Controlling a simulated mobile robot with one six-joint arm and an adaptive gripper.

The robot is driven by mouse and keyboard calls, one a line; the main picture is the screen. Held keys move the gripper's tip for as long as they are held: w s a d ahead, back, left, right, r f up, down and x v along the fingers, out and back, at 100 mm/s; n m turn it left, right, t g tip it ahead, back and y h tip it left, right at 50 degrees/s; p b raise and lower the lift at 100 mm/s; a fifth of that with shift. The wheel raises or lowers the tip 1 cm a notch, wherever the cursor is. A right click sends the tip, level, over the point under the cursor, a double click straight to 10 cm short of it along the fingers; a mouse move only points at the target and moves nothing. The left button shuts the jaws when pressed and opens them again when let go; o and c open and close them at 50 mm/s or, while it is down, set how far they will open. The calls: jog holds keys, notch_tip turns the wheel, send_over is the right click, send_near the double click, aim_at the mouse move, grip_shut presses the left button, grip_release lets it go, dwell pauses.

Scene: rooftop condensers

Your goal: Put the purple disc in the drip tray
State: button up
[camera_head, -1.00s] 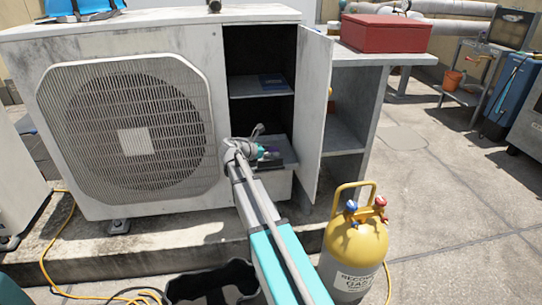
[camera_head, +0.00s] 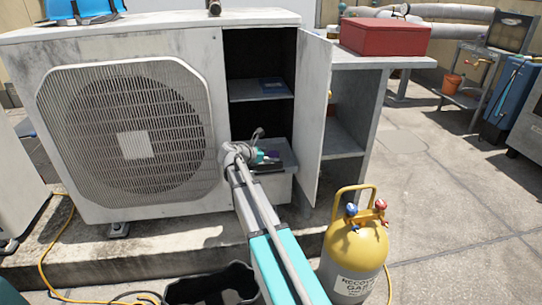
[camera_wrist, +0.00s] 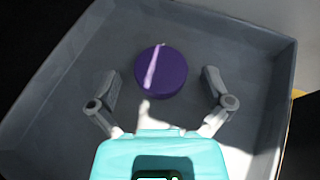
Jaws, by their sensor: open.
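The purple disc (camera_wrist: 160,72) lies inside a grey, low-walled tray (camera_wrist: 279,105), which I take to be the drip tray. My gripper (camera_wrist: 161,82) is open, with one finger on each side of the disc and visible gaps between. Whether the disc rests flat on the tray floor is hard to tell. In the head view, my gripper (camera_head: 266,160) is at the lower opening of the condenser cabinet, over the grey tray (camera_head: 284,150). A little purple shows beside the gripper there, and my arm hides part of the tray.
The open cabinet door (camera_head: 313,110) stands close to the right of my gripper. A shelf (camera_head: 248,91) with a small blue item is above it. A yellow gas cylinder (camera_head: 355,255) and a black bin (camera_head: 210,288) stand in front.

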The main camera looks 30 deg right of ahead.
jog(key=shift+r, duration=0.15)
jog(key=shift+r, duration=0.1)
jog(key=p+v, duration=0.4)
jog(key=v, duration=0.6)
jog(key=shift+a+r+p, duration=0.2)
jog(key=shift+a+p, duration=0.05)
jog(key=shift+p, duration=0.05)
jog(key=shift+s+a+r, duration=0.15)
jog(key=shift+a, duration=0.5)
dwell(0.5)
